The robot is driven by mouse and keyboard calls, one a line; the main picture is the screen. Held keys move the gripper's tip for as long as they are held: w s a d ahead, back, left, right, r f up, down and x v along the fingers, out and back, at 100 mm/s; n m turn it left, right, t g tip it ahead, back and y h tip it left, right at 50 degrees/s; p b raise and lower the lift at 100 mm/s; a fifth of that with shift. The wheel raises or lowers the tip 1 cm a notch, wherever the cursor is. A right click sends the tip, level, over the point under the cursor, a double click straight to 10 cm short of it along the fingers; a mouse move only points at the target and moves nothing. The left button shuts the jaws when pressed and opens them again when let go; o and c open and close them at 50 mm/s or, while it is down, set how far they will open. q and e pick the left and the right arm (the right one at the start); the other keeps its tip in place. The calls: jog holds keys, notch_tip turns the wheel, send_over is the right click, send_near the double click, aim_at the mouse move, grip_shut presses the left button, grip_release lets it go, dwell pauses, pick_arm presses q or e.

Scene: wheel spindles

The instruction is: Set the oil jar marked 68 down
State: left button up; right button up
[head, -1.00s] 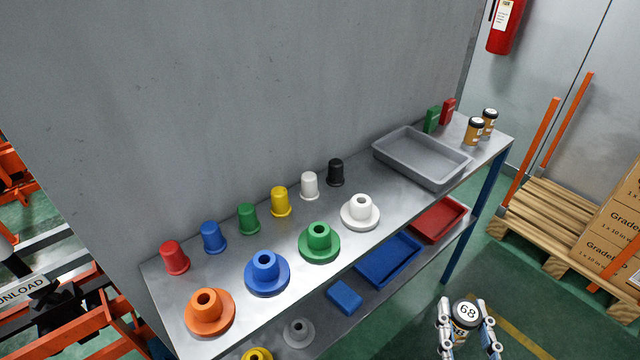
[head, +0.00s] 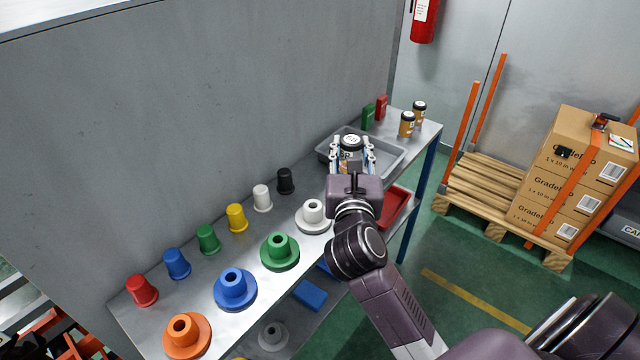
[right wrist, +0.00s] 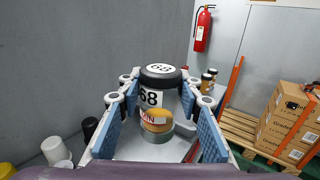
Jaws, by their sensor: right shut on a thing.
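The oil jar marked 68 (head: 351,143) has a dark lid with a white label on top. In the right wrist view the jar (right wrist: 159,98) stands upright between the fingers, its 68 facing me. My right gripper (head: 352,155) is shut on it, over the grey tray (head: 391,162) on the shelf's top. I cannot tell whether the jar's base touches the tray; my gripper hides it in the head view. My left gripper is not in view.
Two other amber jars (head: 407,124) stand at the shelf's far right end, beside a green box (head: 368,116) and a red box (head: 381,107). A white flanged spindle (head: 312,213) is left of my wrist. A grey wall stands behind the shelf.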

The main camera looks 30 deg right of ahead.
jog(key=w+d+r+p, duration=0.1)
jog(key=w+d+r, duration=0.1)
jog(key=w+r, duration=0.35)
jog(key=shift+m+h, duration=0.3)
jog(key=shift+h, duration=0.1)
jog(key=shift+f+b, duration=1.2)
jog(key=shift+f, duration=8.45)
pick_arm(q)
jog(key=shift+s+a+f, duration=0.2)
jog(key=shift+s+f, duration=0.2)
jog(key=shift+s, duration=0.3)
pick_arm(e)
jog(key=shift+f, duration=0.2)
jog(key=o, duration=1.2)
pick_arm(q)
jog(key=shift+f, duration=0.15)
pick_arm(e)
jog(key=shift+r, duration=0.1)
